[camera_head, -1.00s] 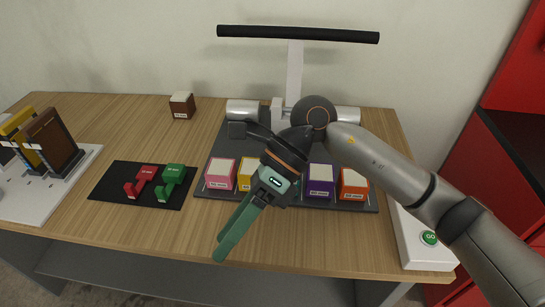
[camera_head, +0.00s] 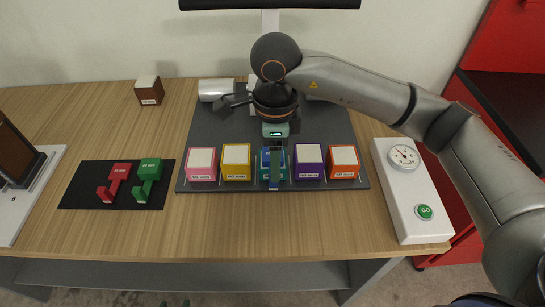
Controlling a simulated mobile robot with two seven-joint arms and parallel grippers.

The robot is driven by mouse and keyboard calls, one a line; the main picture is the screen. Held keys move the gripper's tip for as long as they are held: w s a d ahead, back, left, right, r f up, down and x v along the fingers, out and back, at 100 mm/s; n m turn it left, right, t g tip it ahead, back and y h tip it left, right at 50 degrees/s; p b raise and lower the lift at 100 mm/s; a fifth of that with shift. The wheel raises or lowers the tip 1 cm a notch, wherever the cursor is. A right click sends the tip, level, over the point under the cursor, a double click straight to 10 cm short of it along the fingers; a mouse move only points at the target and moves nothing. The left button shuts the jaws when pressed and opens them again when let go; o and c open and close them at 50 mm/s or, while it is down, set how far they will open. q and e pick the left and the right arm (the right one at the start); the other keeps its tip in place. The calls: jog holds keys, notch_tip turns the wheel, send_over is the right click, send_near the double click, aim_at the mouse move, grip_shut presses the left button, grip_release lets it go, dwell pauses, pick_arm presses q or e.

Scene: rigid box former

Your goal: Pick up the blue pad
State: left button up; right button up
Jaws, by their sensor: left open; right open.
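A blue pad (camera_head: 264,172) sits in the middle of a row of coloured pads on the dark mat (camera_head: 225,125). Only the two green fingertips of my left gripper (camera_head: 175,303) show, apart, at the bottom edge of the head view, below the table.
Pink (camera_head: 202,164) and yellow (camera_head: 236,162) pads stand left of the blue one, purple (camera_head: 309,162) and orange (camera_head: 344,162) right. Red (camera_head: 119,172) and green (camera_head: 150,170) pieces lie on a black mat. A white panel (camera_head: 408,205) has a gauge and green button.

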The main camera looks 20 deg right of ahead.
aim_at(272, 186)
jog(key=shift+s+a+f+p, duration=0.1)
jog(key=shift+f+p, duration=0.15)
jog(key=shift+f, duration=1.1)
jog(key=shift+a+f+p, duration=0.1)
jog(key=shift+f+p, duration=0.15)
jog(key=shift+f, duration=1.1)
grip_shut()
